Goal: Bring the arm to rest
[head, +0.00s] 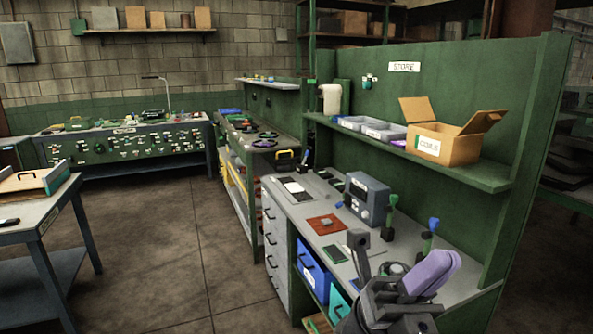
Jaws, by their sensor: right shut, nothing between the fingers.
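My right gripper (438,268) is at the bottom right, in front of the workbench (310,205). Its purple fingers lie together, pointing up and to the right, with nothing seen between them. The grey gripper body below them is cut by the bottom edge of the picture. It hides part of the bench's near end, and I cannot tell its height over the bench top. My left gripper is not in view.
A shelf (480,173) above holds an open carton (447,145) and bins. A side table (40,217) stands left. The floor (160,250) between is clear.

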